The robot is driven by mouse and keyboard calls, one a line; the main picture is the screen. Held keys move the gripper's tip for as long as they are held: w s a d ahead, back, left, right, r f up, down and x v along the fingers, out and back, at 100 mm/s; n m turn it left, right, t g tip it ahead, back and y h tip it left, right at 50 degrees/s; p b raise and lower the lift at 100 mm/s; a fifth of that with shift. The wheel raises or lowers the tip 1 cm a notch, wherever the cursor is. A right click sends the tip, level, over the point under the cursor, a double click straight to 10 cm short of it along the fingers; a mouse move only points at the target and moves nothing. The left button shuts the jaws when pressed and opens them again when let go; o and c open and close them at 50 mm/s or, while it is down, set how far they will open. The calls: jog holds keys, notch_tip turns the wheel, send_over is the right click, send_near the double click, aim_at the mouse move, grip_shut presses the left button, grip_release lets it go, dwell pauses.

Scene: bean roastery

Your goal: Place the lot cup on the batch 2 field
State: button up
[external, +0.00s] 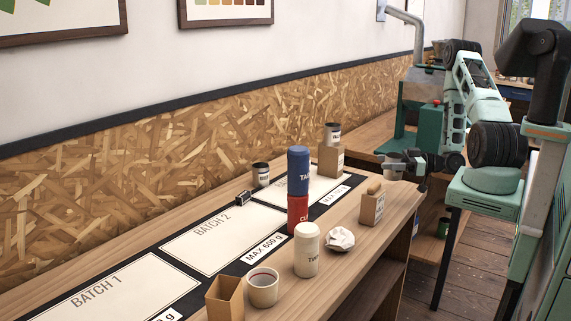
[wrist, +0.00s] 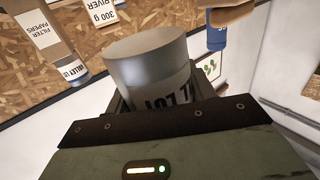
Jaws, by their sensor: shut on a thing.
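My gripper (external: 405,165) is at the right in the external view, beyond the right end of the table, and is shut on a grey cylindrical cup (external: 393,160). In the wrist view the cup (wrist: 148,62) sits between the fingers, tilted in the picture, with a partly hidden label reading "LOT" and a cut-off number. The batch 2 field (external: 213,252) is a cream rectangle with a dark border in the middle of the table. Its surface looks bare. My gripper and the cup are well to the right of it.
A blue can (external: 299,163) stands on a red can (external: 298,215) by the field's right end. A black clip-like item (external: 241,198) and small cup (external: 261,175) are behind it. A white tumbler (external: 307,255), white cup (external: 263,289) and open box (external: 225,300) stand in front.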

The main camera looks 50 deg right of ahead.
aim_at(385, 171)
notch_tip(385, 171, down, 3)
jog(key=shift+f+b, duration=0.1)
jog(key=shift+b, duration=1.15)
jog(key=shift+f+p, duration=0.75)
jog(key=shift+f, duration=2.45)
jog(key=shift+f, duration=0.2)
jog(key=o, duration=1.1)
